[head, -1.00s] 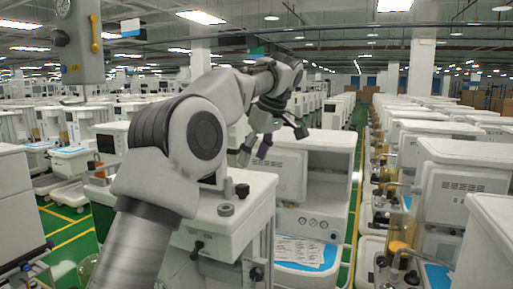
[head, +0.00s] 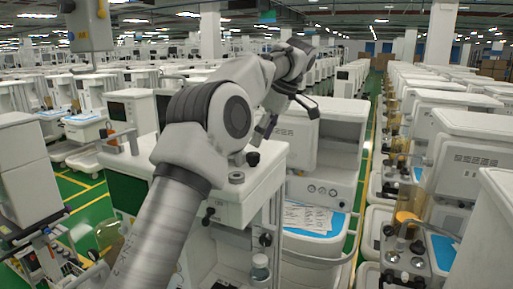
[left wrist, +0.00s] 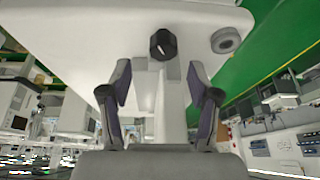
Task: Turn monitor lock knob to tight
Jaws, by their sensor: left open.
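A black knob (head: 252,158) stands on a light post at the top of the nearest white cart (head: 262,190). In the left wrist view the black knob (left wrist: 163,44) is above and beyond the fingertips, roughly centred between them. My left gripper (head: 287,117) is above and beyond the knob in the head view. In the left wrist view its two fingers (left wrist: 160,85) are apart, with the post showing between them; they do not appear to touch the knob. The knob's markings cannot be read. My right gripper is out of view.
A grey round piece (head: 236,177) sits on the cart top beside the knob. Another white machine (head: 325,135) with a blue-edged tray (head: 337,222) stands just behind. Rows of carts fill both sides. A green aisle (head: 365,165) runs between them.

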